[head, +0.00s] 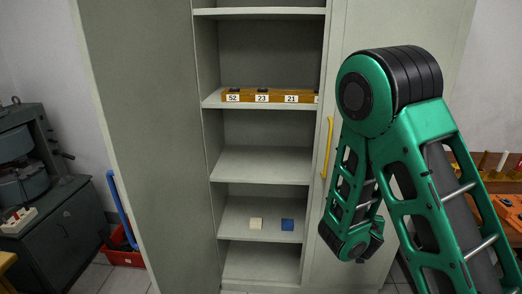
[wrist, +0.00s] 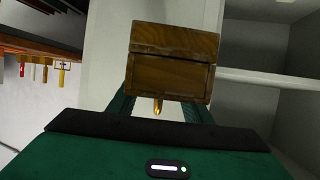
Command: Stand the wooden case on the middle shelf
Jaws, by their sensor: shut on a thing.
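The wooden case (wrist: 170,70) is a brown box with a darker lid band and a small brass fitting on its lower side. It shows in the wrist view, held between the fingers of my gripper (wrist: 161,106), which is shut on it. In the head view the case and my fingers cannot be made out; my green arm hangs in front of the right cabinet door. The middle shelf (head: 262,166) of the open cabinet is bare. In the wrist view a pale shelf edge (wrist: 266,79) lies to the right of the case, apart from it.
The shelf above holds a row of wooden cases (head: 262,97) labelled 52, 23 and 21. The cabinet's right door with a yellow handle (head: 328,147) stands beside my arm.

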